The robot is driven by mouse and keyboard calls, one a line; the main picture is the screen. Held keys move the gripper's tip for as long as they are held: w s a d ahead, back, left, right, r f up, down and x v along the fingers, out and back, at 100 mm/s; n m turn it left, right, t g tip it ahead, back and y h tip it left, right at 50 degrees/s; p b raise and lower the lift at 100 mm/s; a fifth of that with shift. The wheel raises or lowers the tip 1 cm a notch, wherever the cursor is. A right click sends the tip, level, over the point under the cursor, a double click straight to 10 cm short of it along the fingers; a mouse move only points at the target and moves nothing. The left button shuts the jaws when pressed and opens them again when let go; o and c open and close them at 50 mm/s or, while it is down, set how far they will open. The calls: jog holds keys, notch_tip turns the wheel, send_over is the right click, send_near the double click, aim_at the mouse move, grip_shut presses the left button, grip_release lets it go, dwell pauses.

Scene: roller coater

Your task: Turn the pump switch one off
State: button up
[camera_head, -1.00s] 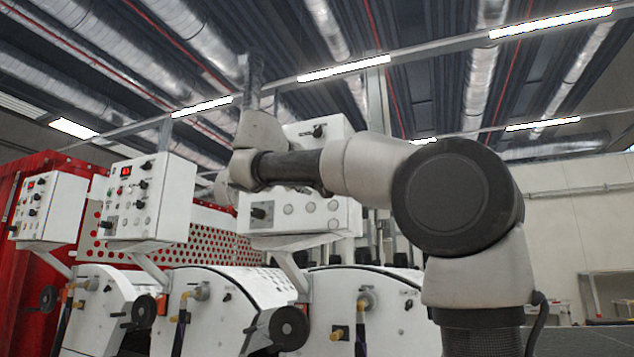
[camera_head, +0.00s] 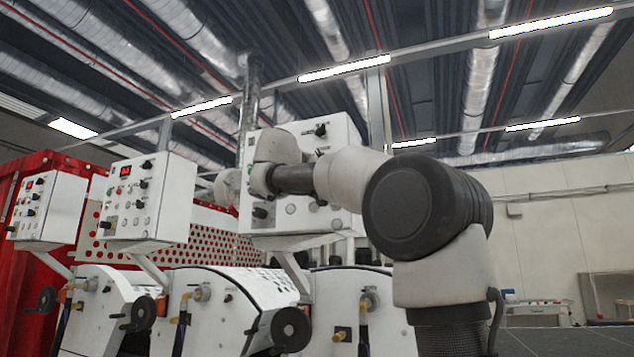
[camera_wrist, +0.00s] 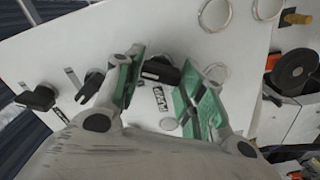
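The control panel (camera_head: 330,135) is a white box nearest to my arm, with black knobs and round buttons; my arm covers much of its face. In the wrist view its white face (camera_wrist: 215,45) fills the middle. A black knob (camera_wrist: 160,72) stands between my gripper's fingertips (camera_wrist: 163,62). The green-padded fingers are apart, with a small gap visible on each side of the knob. A printed label lies just below it, too blurred to read surely. Which knob is pump switch one I cannot tell. In the head view my gripper is hidden behind my arm.
More black knobs (camera_wrist: 40,97) and (camera_wrist: 90,85) sit left of my gripper. Round buttons (camera_wrist: 215,14) lie above right. Two similar panels (camera_head: 150,195) and (camera_head: 45,205) stand farther left. White roller machines with black handwheels (camera_head: 290,329) are below.

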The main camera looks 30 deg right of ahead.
jog(key=c, duration=0.4)
jog(key=shift+n, duration=0.3)
jog(key=n, duration=1.1)
jog(key=shift+f, duration=0.3)
jog(key=shift+n, duration=0.3)
jog(key=o, duration=1)
jog(key=shift+o, duration=0.2)
